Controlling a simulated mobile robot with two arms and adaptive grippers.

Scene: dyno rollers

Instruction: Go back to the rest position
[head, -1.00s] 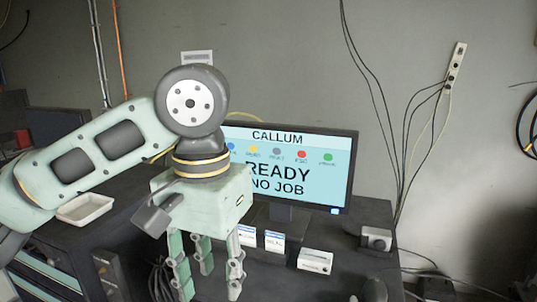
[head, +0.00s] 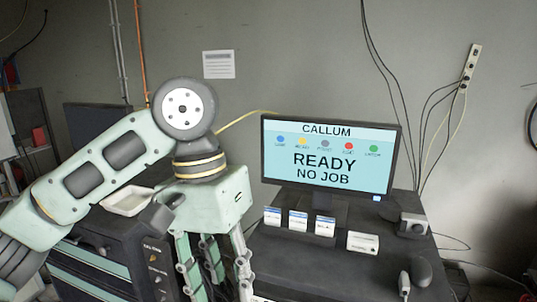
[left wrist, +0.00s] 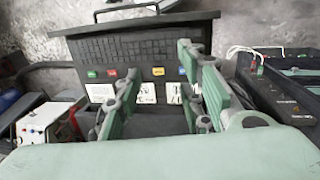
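My left arm comes in from the left in the head view, bent at the elbow. Its green gripper (head: 212,272) points down in front of the dark cabinet and desk, left of the monitor. The fingertips run close to the bottom edge of the head view. In the left wrist view my left gripper (left wrist: 155,75) has its fingers spread apart with nothing held between them. My right gripper is in neither view.
A monitor (head: 330,155) reading "CALLUM READY NO JOB" stands on a dark desk (head: 300,258). Several small cards, a white box (head: 363,242), a small grey device (head: 412,225) and a mouse (head: 421,271) lie there. A white tray (head: 128,200) sits on the cabinet behind my arm.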

